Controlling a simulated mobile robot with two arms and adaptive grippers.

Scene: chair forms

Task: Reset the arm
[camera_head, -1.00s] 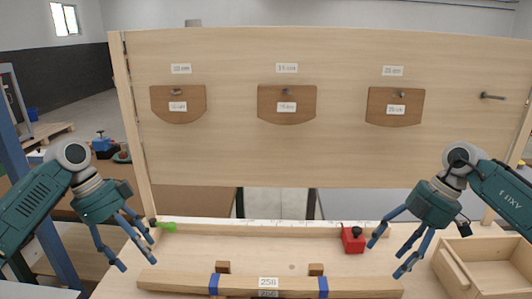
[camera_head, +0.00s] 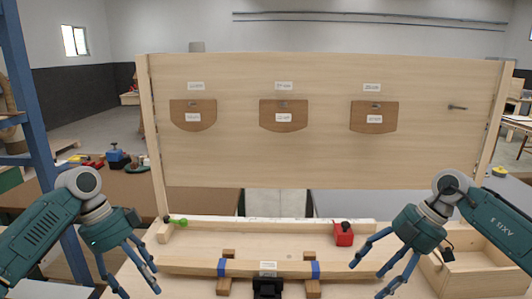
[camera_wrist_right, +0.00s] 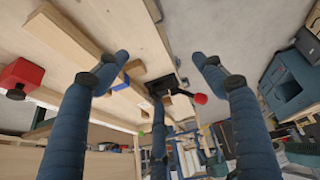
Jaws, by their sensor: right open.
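My left gripper (camera_head: 128,270) hangs at the lower left in the head view, over the left front of the bench, with its fingers spread and nothing between them. My right gripper (camera_head: 372,268) hangs at the lower right, left of the wooden box. Its fingers are spread and empty; they also show apart in the right wrist view (camera_wrist_right: 165,68). Both grippers are apart from the wooden bar (camera_head: 200,268), which lies across the bench with blue bands and a label. A black object stands at the bar's middle front in the head view.
An upright board (camera_head: 320,160) holds three brown chair forms (camera_head: 193,116) on pegs; a fourth peg (camera_head: 457,107) is bare. A red block (camera_head: 343,235) sits at the bench's back right. An open wooden box (camera_head: 470,250) is at the right. A green-ended piece (camera_head: 178,222) is at the back left.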

